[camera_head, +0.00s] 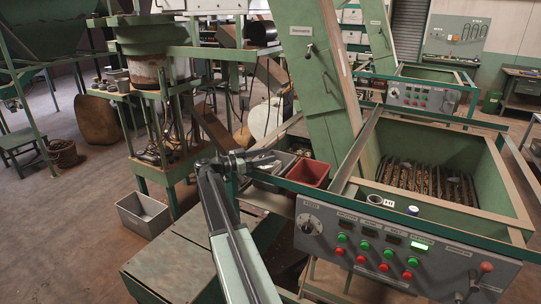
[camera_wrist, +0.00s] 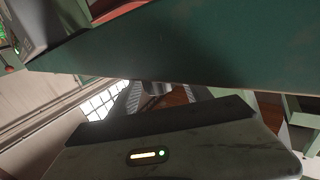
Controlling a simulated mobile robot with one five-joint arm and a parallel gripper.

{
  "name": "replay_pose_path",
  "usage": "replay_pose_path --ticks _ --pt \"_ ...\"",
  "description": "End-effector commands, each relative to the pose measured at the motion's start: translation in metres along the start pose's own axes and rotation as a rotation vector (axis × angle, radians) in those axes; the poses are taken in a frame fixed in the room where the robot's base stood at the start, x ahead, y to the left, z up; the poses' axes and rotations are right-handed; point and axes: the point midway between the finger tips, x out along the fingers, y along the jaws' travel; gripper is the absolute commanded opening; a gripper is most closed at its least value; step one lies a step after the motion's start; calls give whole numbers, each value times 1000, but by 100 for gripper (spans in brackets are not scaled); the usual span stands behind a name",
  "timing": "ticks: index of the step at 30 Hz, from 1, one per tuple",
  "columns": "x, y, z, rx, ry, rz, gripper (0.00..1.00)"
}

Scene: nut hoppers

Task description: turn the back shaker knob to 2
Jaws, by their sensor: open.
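The back hopper's grey control panel (camera_head: 423,97) is at the upper right of the head view. A small round knob (camera_head: 395,92) sits at its left end, too small for its setting to be read. The nearer hopper's panel (camera_head: 350,236) has a larger dial knob (camera_head: 309,224) at its left end. My gripper (camera_head: 268,160) is open and empty, left of the nearer hopper and far from the back panel. In the wrist view my gripper (camera_wrist: 158,92) shows at the middle, partly hidden by a dark green surface.
The green elevator chute (camera_head: 320,80) and nearer hopper (camera_head: 440,146) stand between my arm and the back panel. Open floor (camera_head: 65,210) lies left.

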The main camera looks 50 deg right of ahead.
Motion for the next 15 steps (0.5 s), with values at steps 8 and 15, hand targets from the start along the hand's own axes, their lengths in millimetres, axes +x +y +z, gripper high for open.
replay_pose_path --ticks 8,15 --pt "-46 0 0 0 0 -1 57" --pt "-50 0 0 0 0 0 57"
